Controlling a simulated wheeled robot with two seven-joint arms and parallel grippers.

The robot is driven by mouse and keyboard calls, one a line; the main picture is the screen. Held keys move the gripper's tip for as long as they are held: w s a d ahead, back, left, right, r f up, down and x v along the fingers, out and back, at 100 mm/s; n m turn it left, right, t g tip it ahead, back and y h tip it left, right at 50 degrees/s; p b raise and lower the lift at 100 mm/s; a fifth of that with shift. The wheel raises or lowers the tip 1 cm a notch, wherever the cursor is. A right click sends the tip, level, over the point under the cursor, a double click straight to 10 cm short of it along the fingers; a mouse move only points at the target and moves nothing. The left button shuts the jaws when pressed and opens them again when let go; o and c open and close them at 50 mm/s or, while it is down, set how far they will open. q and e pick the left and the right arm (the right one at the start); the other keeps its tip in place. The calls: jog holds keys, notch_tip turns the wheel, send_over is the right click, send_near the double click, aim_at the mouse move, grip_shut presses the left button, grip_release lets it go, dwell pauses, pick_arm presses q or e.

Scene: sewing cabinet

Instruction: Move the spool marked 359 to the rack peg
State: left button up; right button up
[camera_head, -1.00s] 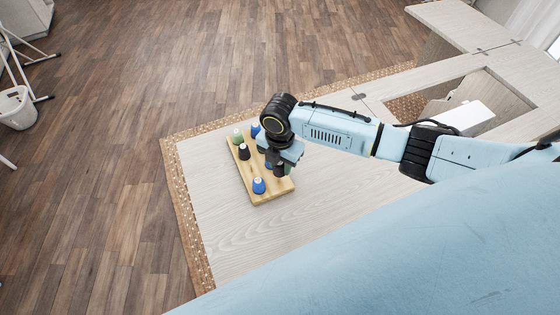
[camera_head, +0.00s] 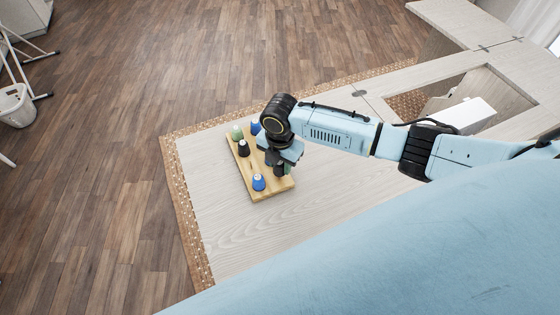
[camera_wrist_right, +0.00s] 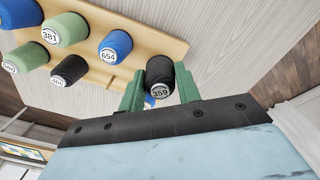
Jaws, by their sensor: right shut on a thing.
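The black spool marked 359 (camera_wrist_right: 160,78) sits between the green fingers of my right gripper (camera_wrist_right: 160,92) in the right wrist view, its label facing the camera. My right gripper (camera_head: 281,163) is shut on it. In the head view the gripper is over the right side of the wooden rack (camera_head: 271,194), and the dark spool shows below the fingers. The rack also shows in the right wrist view (camera_wrist_right: 125,73). Whether the spool touches the rack or a peg I cannot tell. My left gripper is not in view.
The rack holds a blue spool marked 654 (camera_wrist_right: 115,46), a green one marked 381 (camera_wrist_right: 66,29), a black spool (camera_wrist_right: 69,70) and other green and blue ones. The pale tabletop (camera_head: 225,235) is clear around the rack. A cabinet opening (camera_head: 440,97) lies at right.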

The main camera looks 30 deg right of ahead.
jog(key=shift+f+b, duration=0.5)
jog(key=shift+f, duration=0.45)
jog(key=o, duration=1)
notch_tip(320, 180, up, 14)
jog(key=shift+f+p, duration=0.25)
jog(key=shift+p, duration=0.5)
jog(key=shift+f, duration=0.1)
